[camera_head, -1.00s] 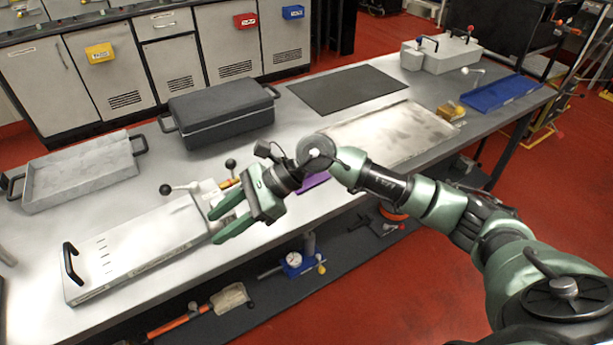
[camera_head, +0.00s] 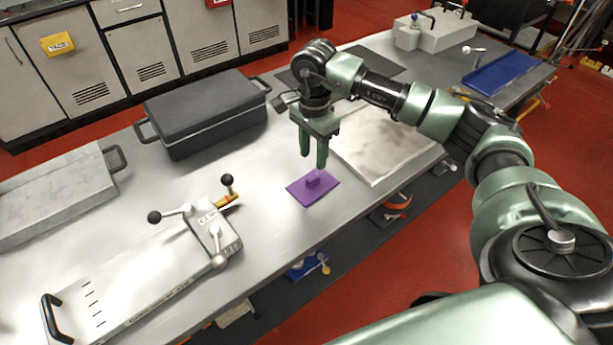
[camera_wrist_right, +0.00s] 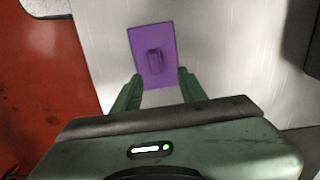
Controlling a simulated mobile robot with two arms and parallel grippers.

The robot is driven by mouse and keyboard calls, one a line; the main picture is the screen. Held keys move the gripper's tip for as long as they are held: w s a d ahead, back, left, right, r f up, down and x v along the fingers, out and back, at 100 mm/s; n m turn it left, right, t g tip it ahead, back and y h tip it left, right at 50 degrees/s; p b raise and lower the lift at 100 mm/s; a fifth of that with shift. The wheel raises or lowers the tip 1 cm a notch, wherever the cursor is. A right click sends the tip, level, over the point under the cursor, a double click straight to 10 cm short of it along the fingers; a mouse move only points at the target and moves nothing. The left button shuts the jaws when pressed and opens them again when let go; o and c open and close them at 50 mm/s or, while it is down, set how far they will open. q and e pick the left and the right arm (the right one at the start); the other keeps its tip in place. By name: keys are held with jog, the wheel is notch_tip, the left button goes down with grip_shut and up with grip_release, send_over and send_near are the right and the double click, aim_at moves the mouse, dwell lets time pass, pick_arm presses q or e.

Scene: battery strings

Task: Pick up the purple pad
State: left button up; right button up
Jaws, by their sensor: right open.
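The purple pad (camera_head: 306,191) lies flat on the metal table; it is a flat plate with a small raised block on top. My right gripper (camera_head: 313,163) points down just above the pad, open and empty, with its green fingers apart from each other. In the right wrist view the pad (camera_wrist_right: 140,52) lies beyond the fingertips (camera_wrist_right: 160,78), with its block roughly in line with the gap between them. My left gripper is not in view.
A metal fixture with black-knobbed levers (camera_head: 215,232) stands left of the pad. A pale flat plate (camera_head: 375,150) lies to its right. The table's front edge is close to the pad.

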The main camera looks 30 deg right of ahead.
aim_at(313, 177)
jog(key=f, duration=0.1)
jog(key=s+f+p, duration=0.1)
jog(key=f, duration=0.1)
jog(key=shift+a, duration=0.15)
notch_tip(313, 177, down, 3)
jog(key=shift+r+p, duration=0.2)
jog(key=shift+p, duration=0.15)
jog(key=shift+w+a+f, duration=0.1)
jog(key=shift+f, duration=0.4)
grip_shut()
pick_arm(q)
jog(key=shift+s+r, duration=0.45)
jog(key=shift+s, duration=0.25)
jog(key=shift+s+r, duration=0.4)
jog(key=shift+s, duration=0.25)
